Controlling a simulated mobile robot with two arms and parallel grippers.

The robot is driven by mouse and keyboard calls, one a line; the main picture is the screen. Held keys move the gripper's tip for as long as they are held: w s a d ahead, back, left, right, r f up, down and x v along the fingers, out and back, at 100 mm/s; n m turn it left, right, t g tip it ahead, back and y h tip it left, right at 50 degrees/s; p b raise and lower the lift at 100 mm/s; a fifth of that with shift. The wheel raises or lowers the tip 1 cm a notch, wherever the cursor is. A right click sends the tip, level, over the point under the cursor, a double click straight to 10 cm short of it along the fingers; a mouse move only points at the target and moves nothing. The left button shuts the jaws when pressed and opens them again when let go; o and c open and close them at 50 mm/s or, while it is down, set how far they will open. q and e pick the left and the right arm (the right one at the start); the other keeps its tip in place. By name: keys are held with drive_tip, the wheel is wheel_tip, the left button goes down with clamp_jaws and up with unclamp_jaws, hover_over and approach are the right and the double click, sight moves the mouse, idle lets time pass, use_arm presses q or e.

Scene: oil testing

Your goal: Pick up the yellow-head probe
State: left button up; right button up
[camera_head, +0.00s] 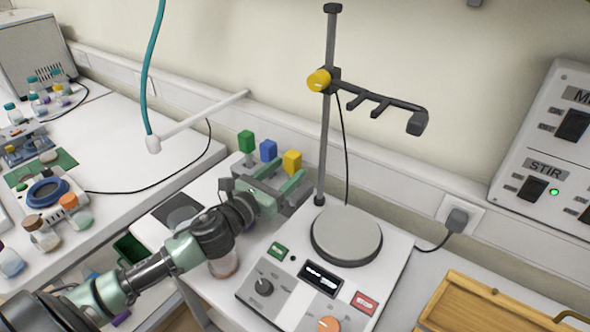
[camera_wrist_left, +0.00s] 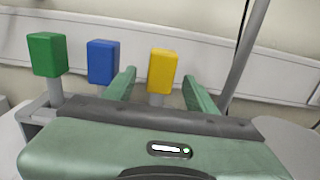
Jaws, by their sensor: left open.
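The yellow-head probe (camera_head: 292,161) stands upright in a grey holder (camera_head: 300,193) behind the left gripper, at the right end of a row with a green-head probe (camera_head: 246,141) and a blue-head probe (camera_head: 268,150). My left gripper (camera_head: 276,186) is open and reaches toward the row from the left. In the left wrist view the yellow head (camera_wrist_left: 162,71) shows between the two open fingers (camera_wrist_left: 160,88), with gaps on both sides. The green head (camera_wrist_left: 47,54) and blue head (camera_wrist_left: 103,61) are left of the fingers. My right gripper is not in view.
A hot plate stirrer (camera_head: 346,236) with a tall stand (camera_head: 328,120) and yellow clamp knob stands just right of the holder. A glass beaker (camera_head: 222,262) is below my left arm. A wooden tray (camera_head: 470,305) lies at lower right.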

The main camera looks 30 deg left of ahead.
sight(300, 158)
use_arm(q)
drive_tip(key=shift+w+d+r+p, duration=0.15)
drive_tip(key=shift+w+r+p, duration=0.1)
drive_tip(key=shift+w, duration=0.15)
drive_tip(key=shift+w+d+r+p, duration=0.15)
drive_tip(key=shift+w+r+p, duration=0.1)
drive_tip(key=shift+w, duration=0.15)
drive_tip(key=w+p, duration=0.1)
drive_tip(key=w, duration=0.1)
drive_tip(key=shift+w+f, duration=0.15)
drive_tip(key=shift+w, duration=0.2)
drive_tip(key=shift+w+d+f, duration=0.15)
drive_tip(key=shift+w, duration=0.6)
drive_tip(key=shift+c, duration=0.3)
drive_tip(key=c, duration=1)
clamp_jaws()
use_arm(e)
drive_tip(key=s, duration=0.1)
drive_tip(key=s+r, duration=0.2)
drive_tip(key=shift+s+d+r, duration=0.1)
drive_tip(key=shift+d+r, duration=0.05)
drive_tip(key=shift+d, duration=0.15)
